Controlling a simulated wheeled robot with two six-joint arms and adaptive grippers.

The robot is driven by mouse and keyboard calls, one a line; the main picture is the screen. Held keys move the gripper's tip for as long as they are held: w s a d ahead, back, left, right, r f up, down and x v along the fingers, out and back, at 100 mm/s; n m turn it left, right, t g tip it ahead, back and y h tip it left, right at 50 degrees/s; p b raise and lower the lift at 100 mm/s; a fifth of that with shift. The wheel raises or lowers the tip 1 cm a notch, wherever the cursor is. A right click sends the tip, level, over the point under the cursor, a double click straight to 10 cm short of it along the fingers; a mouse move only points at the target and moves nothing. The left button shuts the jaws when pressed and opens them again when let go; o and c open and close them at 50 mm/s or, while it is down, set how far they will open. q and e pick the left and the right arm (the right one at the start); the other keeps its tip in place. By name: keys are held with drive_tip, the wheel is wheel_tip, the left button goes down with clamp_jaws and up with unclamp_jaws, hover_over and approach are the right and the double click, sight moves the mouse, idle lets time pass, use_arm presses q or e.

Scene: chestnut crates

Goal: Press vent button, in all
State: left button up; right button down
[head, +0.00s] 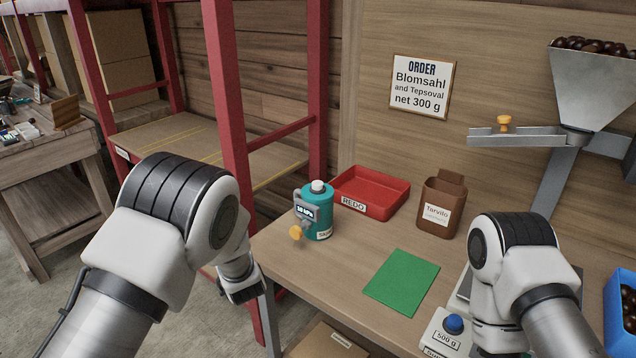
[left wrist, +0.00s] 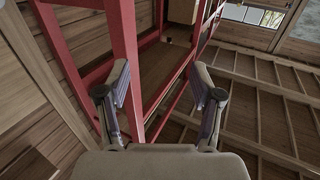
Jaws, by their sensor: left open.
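A teal canister (head: 319,222) stands upright on the bench near its left edge. It has a pale cap (head: 318,186) on top, a small grey gauge with a kPa reading (head: 305,211) and an orange knob (head: 296,232) low on its left side. I cannot tell which part is the vent button. My left gripper (left wrist: 160,82) is open and empty in the left wrist view, facing a red rack and wooden wall. In the head view the end of my left arm hangs left of the bench, apart from the canister. My right gripper is out of sight.
A red tray (head: 398,200) marked REDO, a brown box (head: 440,208) and a green mat (head: 402,282) lie on the bench. A blue button (head: 454,324) sits by my right arm. A hopper (head: 590,90) stands right. The red rack (head: 228,100) rises behind my left arm.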

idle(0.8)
use_arm(q)
drive_tip(key=s+a+f+m+g+h, duration=0.2)
drive_tip(key=s+a+f+g, duration=0.15)
drive_tip(key=s+f, duration=0.6)
drive_tip(key=s+a+f+m+g+h, duration=0.15)
drive_tip(key=s+f+g, duration=0.4)
drive_tip(key=f, duration=0.75)
drive_tip(key=s+f+g+h, duration=0.2)
drive_tip(key=s+f+g, duration=0.1)
drive_tip(key=s, duration=1.3)
drive_tip(key=s+d+f+m+g+h, duration=0.1)
drive_tip(key=s+f+g, duration=0.3)
drive_tip(key=s, duration=1.1)
drive_tip(key=shift+s+f+h, duration=0.2)
drive_tip(key=shift+s+h, duration=0.2)
drive_tip(key=shift+h, duration=0.25)
